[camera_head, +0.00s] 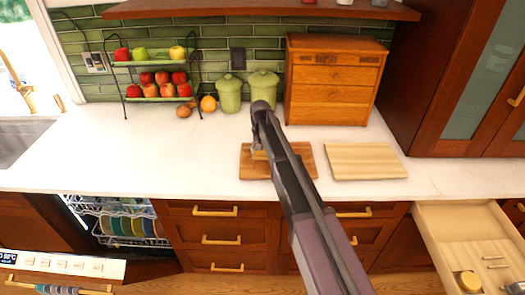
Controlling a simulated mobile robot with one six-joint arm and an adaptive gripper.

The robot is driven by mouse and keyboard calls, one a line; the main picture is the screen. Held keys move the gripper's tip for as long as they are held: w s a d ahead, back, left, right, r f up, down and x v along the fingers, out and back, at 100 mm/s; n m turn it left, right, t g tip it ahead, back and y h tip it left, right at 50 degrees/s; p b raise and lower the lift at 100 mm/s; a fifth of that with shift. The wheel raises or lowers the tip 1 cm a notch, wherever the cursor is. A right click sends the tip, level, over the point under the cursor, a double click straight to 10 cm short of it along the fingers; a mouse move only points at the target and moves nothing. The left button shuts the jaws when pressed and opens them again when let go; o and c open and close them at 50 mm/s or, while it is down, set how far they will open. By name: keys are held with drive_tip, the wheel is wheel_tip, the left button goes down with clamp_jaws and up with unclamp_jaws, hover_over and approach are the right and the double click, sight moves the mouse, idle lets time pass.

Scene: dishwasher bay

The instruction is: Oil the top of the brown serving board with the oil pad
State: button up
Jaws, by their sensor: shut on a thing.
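The brown serving board (248,172) lies flat on the white counter, left of a paler board. My arm crosses in front of it and hides its middle. My gripper (257,148) points down over the left half of the board, partly hidden by my arm. It is shut on the oil pad (259,155), a small tan piece of which only a little shows. The pad is at or just above the board's top; I cannot tell whether it touches.
A pale wooden board (366,161) lies just right of the brown one. Green canisters (229,94), a wooden drawer chest (332,82) and a fruit rack (154,75) stand behind. An open drawer (470,232) and an open dishwasher (115,222) are below. The counter's left front is clear.

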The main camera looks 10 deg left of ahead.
sight(245, 153)
drive_tip(key=shift+a, duration=0.1)
drive_tip(key=shift+s+a, duration=0.15)
drive_tip(key=shift+a, duration=0.65)
drive_tip(key=shift+s+a, duration=0.1)
drive_tip(key=shift+a, duration=0.7)
drive_tip(key=shift+s+a, duration=0.15)
drive_tip(key=shift+a, duration=0.7)
drive_tip(key=shift+s+a, duration=0.1)
drive_tip(key=shift+a, duration=0.7)
drive_tip(key=shift+w, duration=0.1)
drive_tip(key=shift+w+a, duration=0.15)
drive_tip(key=shift+w, duration=0.9)
drive_tip(key=shift+w+d, duration=0.2)
drive_tip(key=shift+d, duration=1.45)
drive_tip(key=shift+d, duration=0.2)
